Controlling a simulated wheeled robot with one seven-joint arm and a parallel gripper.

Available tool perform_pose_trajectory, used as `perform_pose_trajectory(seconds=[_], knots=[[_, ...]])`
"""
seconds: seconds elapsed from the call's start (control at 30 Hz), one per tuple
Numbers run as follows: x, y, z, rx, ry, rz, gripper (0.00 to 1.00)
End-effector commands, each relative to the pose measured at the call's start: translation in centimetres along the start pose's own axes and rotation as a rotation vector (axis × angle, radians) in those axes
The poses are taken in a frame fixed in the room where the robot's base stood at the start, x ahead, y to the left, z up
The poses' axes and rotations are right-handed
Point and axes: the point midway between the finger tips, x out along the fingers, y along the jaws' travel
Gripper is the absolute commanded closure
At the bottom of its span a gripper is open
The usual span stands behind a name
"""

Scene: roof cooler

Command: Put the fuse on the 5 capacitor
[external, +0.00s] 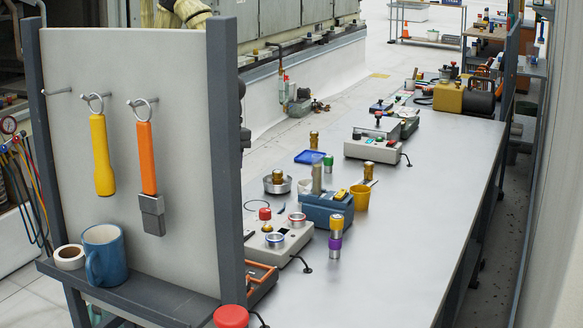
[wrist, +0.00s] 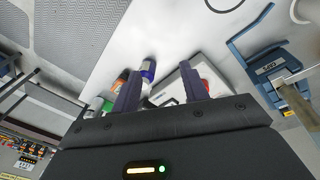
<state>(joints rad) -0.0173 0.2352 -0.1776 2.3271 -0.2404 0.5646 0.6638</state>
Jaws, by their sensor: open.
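My gripper (wrist: 159,68) is open in the wrist view, with its two dark fingers apart and no object clearly held. I cannot make it out in the external view. A small cylinder with a blue band (wrist: 148,70) shows by the left finger. A blue holder (wrist: 268,62) with a small unreadable label is at the right of the wrist view. In the external view a blue box (external: 327,211) carries a grey upright cylinder (external: 317,178). A gold-topped cylinder with a purple band (external: 335,238) stands upright on the bench. I cannot tell which piece is the fuse or which capacitor is 5.
A grey control box (external: 268,247) with a red knob stands left of the blue box. A yellow cup (external: 360,197), a metal dish (external: 277,186) and a blue tray (external: 310,157) are nearby. The bench's right side (external: 430,200) is clear.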

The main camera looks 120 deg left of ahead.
Motion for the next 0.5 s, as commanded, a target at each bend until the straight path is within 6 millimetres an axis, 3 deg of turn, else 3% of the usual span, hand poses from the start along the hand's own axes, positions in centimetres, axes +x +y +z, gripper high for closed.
perform_pose_trajectory(seconds=[0.23,0.33,0.5], knots=[[-2.8,-3.2,5.8,-0.429,0.106,-0.193,0.56],[-3.3,-3.7,7.1,-0.539,0.148,-0.225,0.56],[-3.5,-3.9,7.7,-0.596,0.169,-0.237,0.56]])
